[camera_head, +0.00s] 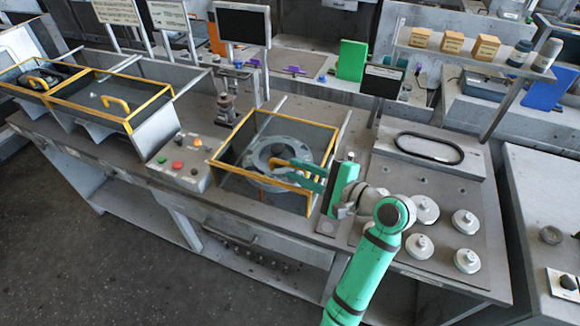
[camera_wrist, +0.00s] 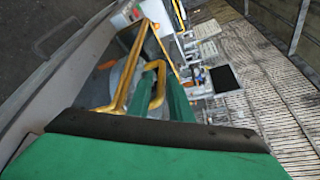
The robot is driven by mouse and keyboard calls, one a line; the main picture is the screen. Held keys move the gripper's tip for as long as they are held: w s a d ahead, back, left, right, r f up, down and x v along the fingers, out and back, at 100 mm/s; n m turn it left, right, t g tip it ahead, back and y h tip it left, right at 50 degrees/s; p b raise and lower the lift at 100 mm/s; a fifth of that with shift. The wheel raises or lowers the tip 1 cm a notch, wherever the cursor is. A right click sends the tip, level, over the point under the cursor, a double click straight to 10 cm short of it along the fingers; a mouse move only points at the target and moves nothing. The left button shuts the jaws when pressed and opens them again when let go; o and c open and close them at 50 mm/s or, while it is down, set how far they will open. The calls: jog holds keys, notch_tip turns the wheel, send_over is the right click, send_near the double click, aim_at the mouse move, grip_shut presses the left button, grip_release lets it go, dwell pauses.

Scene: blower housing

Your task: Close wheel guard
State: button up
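The wheel guard (camera_head: 297,119) is a yellow-edged frame over a round grey wheel housing (camera_head: 248,172) in the middle of the bench. Its yellow edge also shows in the wrist view (camera_wrist: 131,68). A yellow loop handle (camera_wrist: 158,88) is at the guard's front right. My gripper (camera_head: 293,167) reaches in from the right. Its two green fingers are apart, with the handle's bar between them. Whether both fingers press on the bar is unclear. How far the guard stands from its seat is hard to tell.
A control box (camera_head: 181,163) with red and green buttons is left of the guard. Two more yellow-edged bins (camera_head: 112,100) are farther left. A dark screen (camera_head: 243,25) stands behind.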

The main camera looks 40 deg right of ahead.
jog(key=a+v, duration=0.1)
jog(key=v, duration=0.5)
jog(key=shift+s+d, duration=0.35)
jog(key=shift+d, duration=0.15)
